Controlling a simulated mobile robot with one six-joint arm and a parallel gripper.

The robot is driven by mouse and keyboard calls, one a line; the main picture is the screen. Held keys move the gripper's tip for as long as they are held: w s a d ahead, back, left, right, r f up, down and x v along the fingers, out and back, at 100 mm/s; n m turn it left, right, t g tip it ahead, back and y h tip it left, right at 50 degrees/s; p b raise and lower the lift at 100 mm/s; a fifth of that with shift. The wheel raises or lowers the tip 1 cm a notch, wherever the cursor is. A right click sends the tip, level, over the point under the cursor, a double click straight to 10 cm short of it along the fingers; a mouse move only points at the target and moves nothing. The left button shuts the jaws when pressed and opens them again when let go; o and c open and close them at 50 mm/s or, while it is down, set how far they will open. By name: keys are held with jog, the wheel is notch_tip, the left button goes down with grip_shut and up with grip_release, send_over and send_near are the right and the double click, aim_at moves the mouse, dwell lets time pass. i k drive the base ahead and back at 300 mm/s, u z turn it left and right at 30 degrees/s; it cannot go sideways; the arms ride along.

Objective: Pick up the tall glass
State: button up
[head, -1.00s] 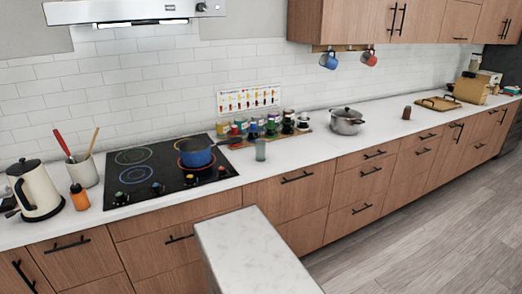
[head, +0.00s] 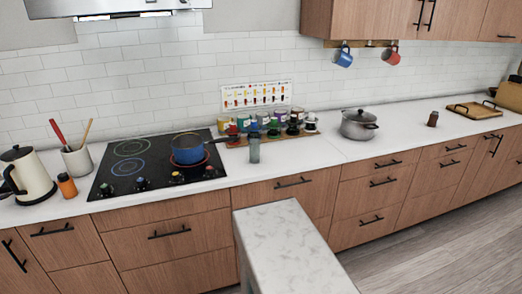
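A tall, greyish see-through glass (head: 254,148) stands upright on the white counter, just right of the black cooktop. It is near the counter's front part, in front of a row of small jars. My gripper is not in the head view, so its state and its distance from the glass do not show.
A blue pan (head: 188,149) sits on the cooktop (head: 128,172), its handle pointing right toward the glass. Spice jars (head: 273,128) stand behind the glass. A lidded pot (head: 359,125) is to the right. The island corner (head: 290,245) juts up in front of the drawers.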

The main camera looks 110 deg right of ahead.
aim_at(255, 150)
jog(key=u, duration=0.45)
jog(key=k, duration=0.3)
jog(key=z, duration=2.25)
jog(key=i, duration=0.95)
jog(key=z, duration=0.15)
jog(key=k, duration=0.45)
